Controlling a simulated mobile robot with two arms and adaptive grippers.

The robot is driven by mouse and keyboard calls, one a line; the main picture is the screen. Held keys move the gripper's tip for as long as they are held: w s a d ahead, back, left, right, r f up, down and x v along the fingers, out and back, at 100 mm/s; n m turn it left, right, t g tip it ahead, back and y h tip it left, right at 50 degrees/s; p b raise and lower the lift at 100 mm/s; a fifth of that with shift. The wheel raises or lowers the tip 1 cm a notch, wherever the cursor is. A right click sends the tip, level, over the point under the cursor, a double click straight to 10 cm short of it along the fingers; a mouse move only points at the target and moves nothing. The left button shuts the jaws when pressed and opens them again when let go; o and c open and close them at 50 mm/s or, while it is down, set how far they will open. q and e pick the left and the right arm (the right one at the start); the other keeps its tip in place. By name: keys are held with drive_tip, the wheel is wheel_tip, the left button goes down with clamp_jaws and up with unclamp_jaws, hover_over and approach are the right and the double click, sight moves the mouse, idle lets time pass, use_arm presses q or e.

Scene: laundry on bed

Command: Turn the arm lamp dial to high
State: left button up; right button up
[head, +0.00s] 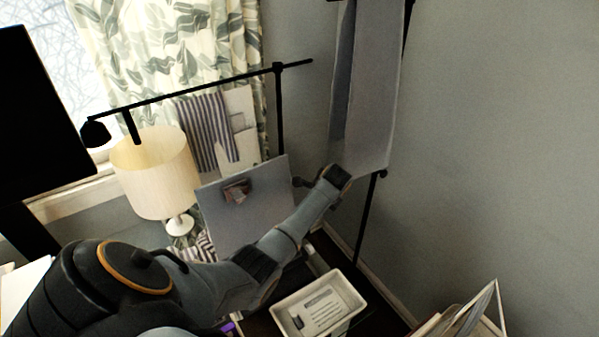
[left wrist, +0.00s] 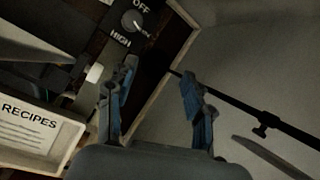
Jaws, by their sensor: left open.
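The dial (left wrist: 132,20) shows in the left wrist view as a round knob on a dark panel. OFF is printed above it and HIGH below it; a smaller label at its lower right is hard to read, and I cannot tell the setting. My left gripper (left wrist: 159,72) is open and empty, its two blue-grey fingers below the dial and apart from it. In the head view the black arm lamp (head: 190,90) has a long boom, a small lamp head at left and an upright post. The dial and my left fingers cannot be made out there. My right gripper is not in view.
A cream shaded lamp (head: 155,175) stands under the boom. A grey board with a clip (head: 245,210) stands beside my left forearm. A white tray (head: 352,294) with a recipes card lies below. A grey hanging panel (head: 370,90) and a dark pole are near my wrist.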

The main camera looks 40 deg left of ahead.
use_arm(q)
wheel_tip(320, 180, up, 4)
drive_tip(key=a+m+g+b, duration=0.1)
drive_tip(key=m+g+b, duration=0.3)
drive_tip(key=m+b, duration=1.95)
drive_tip(key=s+a+f+m+p, duration=0.1)
drive_tip(key=f+m+p, duration=0.1)
drive_tip(key=f, duration=0.2)
drive_tip(key=s+a+f+m+p, duration=0.1)
drive_tip(key=a+f+m+p, duration=0.1)
drive_tip(key=f+m+p, duration=0.1)
drive_tip(key=s+a+f+m+p, duration=0.1)
drive_tip(key=f+m+p, duration=0.2)
drive_tip(key=f, duration=0.1)
drive_tip(key=shift+a+f, duration=0.35)
drive_tip(key=shift+s+a+f+p, duration=0.1)
drive_tip(key=shift+a+f+p, duration=0.15)
drive_tip(key=shift+f, duration=0.4)
clamp_jaws()
drive_tip(key=shift+r, duration=0.1)
